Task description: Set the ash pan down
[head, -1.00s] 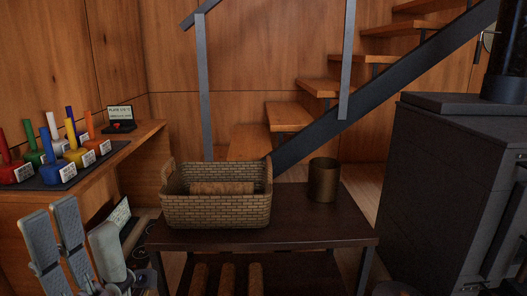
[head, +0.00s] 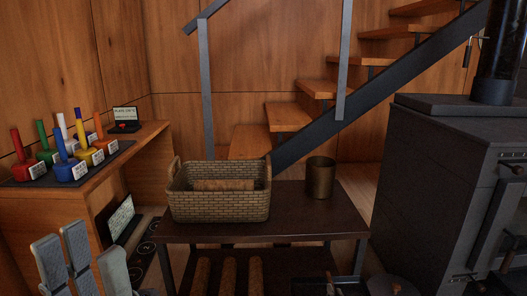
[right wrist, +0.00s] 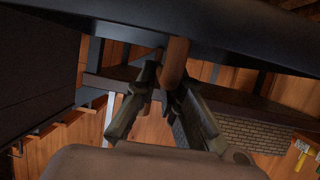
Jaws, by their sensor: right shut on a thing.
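The ash pan (right wrist: 150,22) fills the top of the right wrist view as a broad dark shape with a brown handle (right wrist: 173,62). My right gripper (right wrist: 168,82) is shut on that handle. In the head view, a dark rimmed edge that looks like the pan (head: 346,282) shows at the bottom, right of centre, mostly cut off by the frame. I cannot see the pan's underside touching anything. My left gripper (head: 90,248) is open and empty at the lower left of the head view.
A low dark bench (head: 290,222) carries a wicker basket (head: 220,207) and a brown metal cup (head: 320,178); logs (head: 228,275) lie below. The black stove (head: 430,190) stands right. A wooden desk (head: 150,140) with coloured pegs is left. Stairs (head: 290,118) rise behind.

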